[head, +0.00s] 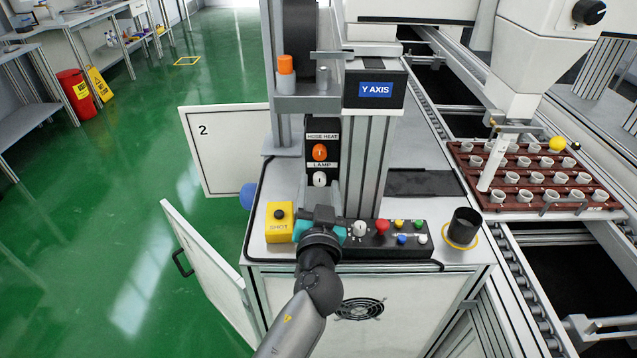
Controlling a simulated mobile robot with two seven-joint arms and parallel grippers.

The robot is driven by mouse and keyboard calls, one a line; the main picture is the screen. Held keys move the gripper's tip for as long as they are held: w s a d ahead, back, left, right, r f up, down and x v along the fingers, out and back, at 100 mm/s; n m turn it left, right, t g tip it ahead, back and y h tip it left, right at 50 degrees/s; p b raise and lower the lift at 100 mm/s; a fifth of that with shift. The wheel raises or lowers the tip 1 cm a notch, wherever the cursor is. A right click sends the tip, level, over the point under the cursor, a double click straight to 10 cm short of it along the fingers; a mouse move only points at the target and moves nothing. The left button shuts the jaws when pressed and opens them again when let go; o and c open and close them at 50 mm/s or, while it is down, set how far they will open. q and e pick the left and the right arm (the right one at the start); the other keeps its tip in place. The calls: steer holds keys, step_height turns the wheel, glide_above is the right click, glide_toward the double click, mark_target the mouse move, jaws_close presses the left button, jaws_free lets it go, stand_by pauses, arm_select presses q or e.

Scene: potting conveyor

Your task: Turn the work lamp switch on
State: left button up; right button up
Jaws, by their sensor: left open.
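The work lamp switch (320,179) is a small whitish knob under the LAMP label on a narrow black panel (311,133) on the machine's column. My left gripper (321,195) is open, with its fingers pointing at the panel just below and around the lamp switch. No grip on the knob shows, and I cannot tell whether the fingers touch it. Which way the switch is set is too small to tell. My right gripper is not in view.
An orange NOSE HEAT knob (320,152) sits just above the lamp switch. A yellow SHOT button box (279,222) is left of my gripper, and a black button panel (385,240) is to its right. A black cup (463,227) stands farther right. A cabinet door (205,270) hangs open at left.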

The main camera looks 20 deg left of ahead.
arm_select(q)
jaws_close()
stand_by(0.4)
